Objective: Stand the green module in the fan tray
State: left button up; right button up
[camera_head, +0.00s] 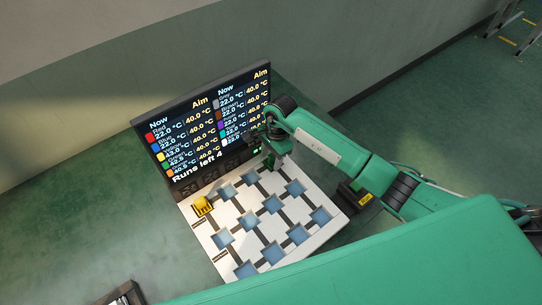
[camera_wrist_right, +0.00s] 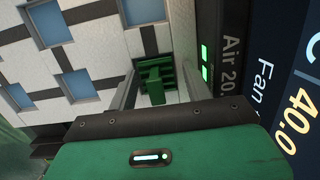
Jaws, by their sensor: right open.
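The green module (camera_head: 269,161) is at the back edge of the white board, close under the display; it also shows in the right wrist view (camera_wrist_right: 154,82) as a ribbed green block with a raised middle part. My right gripper (camera_head: 275,150) is over it and open. In the wrist view its two pale fingers stand on either side of the green module, and I cannot tell whether they touch it. I cannot tell which part is the fan tray; the word "Fan" shows on the display at the right of the wrist view. My left gripper is not in view.
The white board (camera_head: 301,252) has several blue-floored square pockets joined by dark strips. A yellow module (camera_head: 203,206) stands at its left edge. The display (camera_head: 207,127) rises behind the board, close to my right gripper. A dark box (camera_head: 122,295) is at the bottom left.

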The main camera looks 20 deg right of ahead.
jog(key=shift+s+d+f, duration=0.1)
jog(key=shift+s+f, duration=0.5)
jog(key=shift+f, duration=0.25)
jog(key=shift+r+p, duration=0.4)
jog(key=shift+p, duration=0.1)
jog(key=shift+w+r+p, duration=0.1)
jog(key=shift+r+p, duration=0.2)
jog(key=shift+p, duration=0.15)
jog(key=shift+w+d+r+b, duration=0.2)
jog(key=shift+w+r+b, duration=0.1)
jog(key=shift+r+b, duration=0.3)
notch_tip(320, 180, up, 11)
jog(key=d+b, duration=0.1)
jog(key=b, duration=0.1)
jog(key=shift+w+d, duration=0.15)
jog(key=shift+w, duration=0.1)
jog(key=shift+s+f, duration=0.1)
